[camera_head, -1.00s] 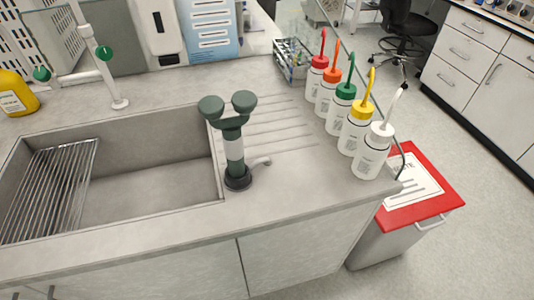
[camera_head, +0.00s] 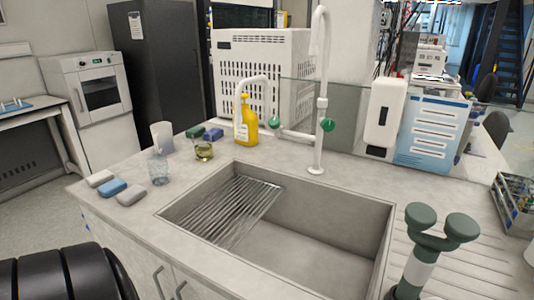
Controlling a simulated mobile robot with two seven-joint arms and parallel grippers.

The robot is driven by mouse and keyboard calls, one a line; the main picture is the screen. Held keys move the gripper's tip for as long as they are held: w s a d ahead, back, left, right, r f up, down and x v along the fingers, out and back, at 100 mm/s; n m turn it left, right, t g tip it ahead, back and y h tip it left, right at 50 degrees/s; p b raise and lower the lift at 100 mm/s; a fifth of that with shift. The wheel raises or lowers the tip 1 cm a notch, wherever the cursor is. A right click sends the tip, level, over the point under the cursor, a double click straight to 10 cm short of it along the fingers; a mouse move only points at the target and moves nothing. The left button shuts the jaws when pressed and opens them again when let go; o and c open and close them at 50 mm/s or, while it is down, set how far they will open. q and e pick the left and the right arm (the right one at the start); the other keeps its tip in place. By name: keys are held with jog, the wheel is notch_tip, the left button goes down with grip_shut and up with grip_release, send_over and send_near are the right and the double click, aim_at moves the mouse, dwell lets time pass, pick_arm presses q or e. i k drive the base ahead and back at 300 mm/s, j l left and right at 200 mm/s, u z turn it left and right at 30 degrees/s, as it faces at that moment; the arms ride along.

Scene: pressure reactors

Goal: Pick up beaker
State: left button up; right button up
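A clear glass beaker (camera_head: 158,168) stands upright on the counter left of the sink. A second short glass vessel (camera_head: 203,151) with yellowish liquid stands to its right, nearer the back. I cannot tell which of these the task means. A whitish, translucent upright item (camera_head: 162,136) stands just behind the clear beaker. Neither of my grippers shows in this view, and nothing touches the glassware. A black ribbed part at the lower left looks like one of my arms.
The sink (camera_head: 335,222) with a metal rack lies right of the glassware. A yellow bottle (camera_head: 246,122), a white tap (camera_head: 318,150) and small blue and green items (camera_head: 205,132) stand behind. Sponges (camera_head: 112,188) lie near the left edge. An eyewash (camera_head: 432,245) stands at right.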

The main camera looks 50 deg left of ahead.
aim_at(158, 166)
jog(key=u, duration=2.35)
